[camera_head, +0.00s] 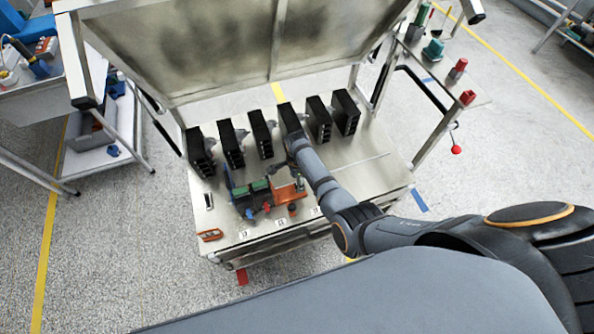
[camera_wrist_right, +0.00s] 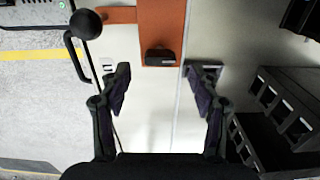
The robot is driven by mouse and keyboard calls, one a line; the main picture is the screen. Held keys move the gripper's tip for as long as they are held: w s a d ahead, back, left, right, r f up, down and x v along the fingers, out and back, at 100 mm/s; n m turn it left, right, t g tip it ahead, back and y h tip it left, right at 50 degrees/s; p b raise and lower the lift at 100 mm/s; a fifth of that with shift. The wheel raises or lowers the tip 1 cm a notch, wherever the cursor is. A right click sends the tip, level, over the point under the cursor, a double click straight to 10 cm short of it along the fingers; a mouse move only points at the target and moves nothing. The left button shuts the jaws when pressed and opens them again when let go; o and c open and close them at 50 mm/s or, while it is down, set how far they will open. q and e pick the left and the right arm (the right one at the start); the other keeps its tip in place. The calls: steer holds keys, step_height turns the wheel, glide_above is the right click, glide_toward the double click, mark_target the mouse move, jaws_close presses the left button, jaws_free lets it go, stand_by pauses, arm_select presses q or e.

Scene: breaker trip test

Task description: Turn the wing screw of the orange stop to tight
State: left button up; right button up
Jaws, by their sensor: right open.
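The orange stop (camera_head: 289,192) sits on the metal bench, at the right end of a row of small green and blue parts. In the right wrist view the orange stop (camera_wrist_right: 162,22) comes down from the top edge. A small black piece (camera_wrist_right: 160,57), which looks like its wing screw, is at its near end. My right gripper (camera_wrist_right: 161,88) is open, its two fingers apart with nothing between them. The black piece lies ahead of the gap between the fingertips, not touching them. In the head view my right gripper (camera_head: 279,168) is small and dark beside the stop. My left gripper is not in view.
Several black breaker blocks (camera_head: 232,145) stand in a row behind the stop; black slotted blocks (camera_wrist_right: 275,110) are close at the right in the wrist view. A black ball-ended lever (camera_wrist_right: 86,25) is at the left there. The bench's right part (camera_head: 375,175) is clear.

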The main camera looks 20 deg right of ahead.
step_height(320, 180, up, 8)
steer(key=shift+f, duration=0.2)
stand_by(0.4)
steer(key=s+d+r+n+t, duration=0.2)
steer(key=s+d+r+n, duration=0.35)
steer(key=s+n, duration=0.4)
steer(key=s+d+r+n+t, duration=0.2)
steer(key=s+d+r+n, duration=0.3)
steer(key=s+n, duration=0.45)
step_height(320, 180, down, 23)
steer(key=s+d+g+h, duration=0.1)
steer(key=s+d+g, duration=0.1)
steer(key=s+f, duration=1.8)
steer(key=s, duration=0.1)
steer(key=shift+s+d+f+m+g, duration=0.2)
steer(key=shift+d+f+m+g, duration=0.1)
steer(key=shift+d+m+g, duration=0.1)
